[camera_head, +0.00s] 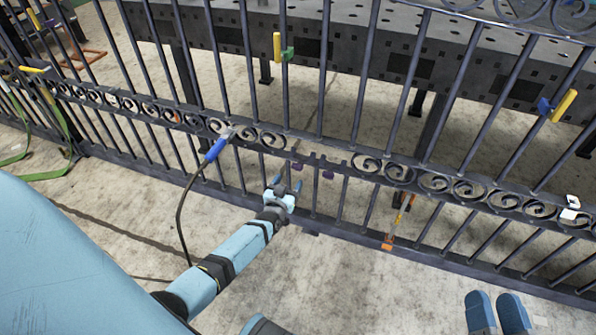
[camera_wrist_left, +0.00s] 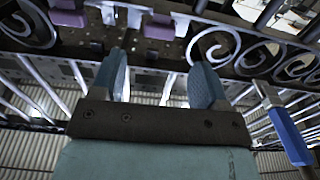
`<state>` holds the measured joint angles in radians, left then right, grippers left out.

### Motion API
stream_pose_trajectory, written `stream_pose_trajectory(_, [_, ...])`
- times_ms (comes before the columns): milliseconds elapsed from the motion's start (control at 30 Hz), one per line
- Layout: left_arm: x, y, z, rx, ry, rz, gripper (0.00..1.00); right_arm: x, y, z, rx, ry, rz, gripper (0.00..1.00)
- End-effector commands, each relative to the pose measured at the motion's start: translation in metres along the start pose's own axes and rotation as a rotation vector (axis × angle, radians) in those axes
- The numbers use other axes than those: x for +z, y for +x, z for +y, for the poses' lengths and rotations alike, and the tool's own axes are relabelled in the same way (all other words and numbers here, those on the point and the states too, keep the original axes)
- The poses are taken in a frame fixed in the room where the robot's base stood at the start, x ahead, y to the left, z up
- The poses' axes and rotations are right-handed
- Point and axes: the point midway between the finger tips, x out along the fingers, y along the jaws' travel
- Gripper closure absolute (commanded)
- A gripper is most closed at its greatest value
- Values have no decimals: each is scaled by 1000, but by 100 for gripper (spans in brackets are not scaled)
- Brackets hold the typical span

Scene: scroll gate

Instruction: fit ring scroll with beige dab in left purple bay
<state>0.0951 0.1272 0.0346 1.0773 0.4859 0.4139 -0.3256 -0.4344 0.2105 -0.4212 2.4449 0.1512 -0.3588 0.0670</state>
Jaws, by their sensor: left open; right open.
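The dark iron gate has a row of ring scrolls (camera_head: 398,172) along its middle rail, with a gap in the row. Two purple bays show at the gap, the left purple bay (camera_head: 297,166) and the right one (camera_head: 328,174). Purple blocks also show in the left wrist view (camera_wrist_left: 160,28). My left gripper (camera_head: 285,186) is just below and in front of the left bay. It is open and empty, with its fingers (camera_wrist_left: 158,75) apart. My right gripper (camera_head: 498,312) is open and empty at the bottom right, away from the gate. I cannot make out a beige dab on any scroll.
A blue-handled tool (camera_head: 215,149) with a cable is at the rail left of my left gripper; it also shows in the left wrist view (camera_wrist_left: 288,130). Yellow clamps (camera_head: 277,45) are on the bars. An orange tool (camera_head: 388,243) is by the gate's bottom rail. A perforated table (camera_head: 400,50) stands behind.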

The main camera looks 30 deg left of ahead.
Motion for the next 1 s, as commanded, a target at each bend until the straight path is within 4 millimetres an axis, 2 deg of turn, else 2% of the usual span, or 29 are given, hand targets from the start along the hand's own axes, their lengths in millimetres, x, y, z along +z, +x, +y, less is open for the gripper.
stream_pose_trajectory(33, [6, 13, 0, 0, -1, 3, 32, 17, 0, 3, -3, -1, -30, 56])
stream_pose_trajectory(100, [6, 28, 0, 0, -1, 4, 32, 31, 0, 5, -8, 1, -76, 56])
stream_pose_trajectory(267, [5, 57, 1, 1, -2, 1, 32, 55, 0, 9, -20, -12, -155, 56])
stream_pose_trajectory(500, [2, 80, 0, 1, 0, -1, 32, 48, 5, 18, -24, -115, -98, 56])
stream_pose_trajectory(833, [0, 83, 0, 1, 0, -1, 32, 44, 6, 18, -25, -130, -87, 56])
stream_pose_trajectory(1000, [0, 82, 0, 1, 0, -1, 71, 44, 6, 18, -25, -129, -86, 56])
